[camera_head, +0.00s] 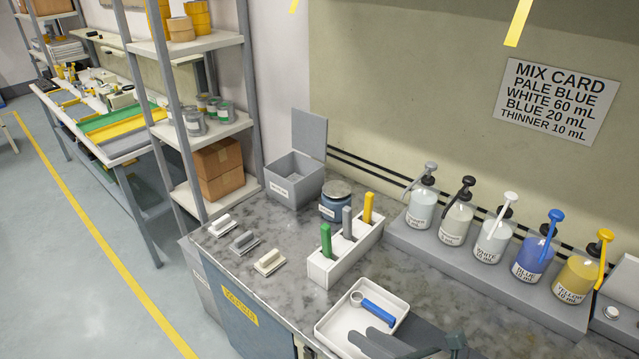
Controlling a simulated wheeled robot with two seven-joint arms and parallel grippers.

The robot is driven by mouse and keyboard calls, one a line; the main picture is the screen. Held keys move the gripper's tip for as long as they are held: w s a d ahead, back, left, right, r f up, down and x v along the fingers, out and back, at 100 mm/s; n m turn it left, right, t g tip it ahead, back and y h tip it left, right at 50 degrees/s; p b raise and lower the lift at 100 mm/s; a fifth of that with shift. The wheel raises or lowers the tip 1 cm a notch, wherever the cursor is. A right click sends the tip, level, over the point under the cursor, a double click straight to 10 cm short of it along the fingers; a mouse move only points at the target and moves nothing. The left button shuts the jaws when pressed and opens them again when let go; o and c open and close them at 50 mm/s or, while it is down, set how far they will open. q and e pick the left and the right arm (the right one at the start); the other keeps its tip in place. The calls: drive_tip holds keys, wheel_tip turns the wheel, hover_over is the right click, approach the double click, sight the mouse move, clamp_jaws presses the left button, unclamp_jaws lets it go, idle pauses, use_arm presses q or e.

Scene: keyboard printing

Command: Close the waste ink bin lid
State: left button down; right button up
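The waste ink bin (294,190) is a small grey square box with a white label, at the back left of the marbled counter. Its grey lid (309,134) stands upright at the bin's back right edge, so the bin is open. My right gripper (364,336) shows at the bottom edge, over the front of a white tray and well away from the bin. Its two grey fingers lie close together in this view, and I cannot tell if there is a gap. Nothing shows held in it. My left gripper is not in view.
A blue jar (336,207) stands right beside the bin. A white holder (325,268) with coloured upright handles stands between bin and tray (328,325). Several pump bottles (492,240) line the back right. Small blocks (244,242) lie at the counter's left. A shelf post rises left of the bin.

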drive_tip(key=s+d+f+n+g+h, duration=0.4)
drive_tip(key=s+d+f+n, duration=0.5)
drive_tip(key=n, duration=0.9)
drive_tip(key=s+d+f+n+g+h, duration=0.2)
drive_tip(key=s+d+f+n+h, duration=0.7)
drive_tip(key=n, duration=0.9)
drive_tip(key=s+a+f+g+y+b, duration=0.1)
drive_tip(key=s+f+b, duration=0.15)
drive_tip(key=f, duration=0.95)
drive_tip(key=s+f+y+b, duration=0.15)
drive_tip(key=f+b, duration=0.25)
drive_tip(key=f, duration=0.9)
drive_tip(key=s+a+f+g+y+b, duration=0.1)
drive_tip(key=s+f+b, duration=0.2)
drive_tip(key=f, duration=0.9)
drive_tip(key=s+d+f+b, duration=0.3)
drive_tip(key=s+f+b, duration=0.2)
drive_tip(key=s+f, duration=1.1)
wheel_tip(320, 180, down, 4)
drive_tip(key=shift+f+m+g, duration=0.1)
drive_tip(key=shift+m+g, duration=0.2)
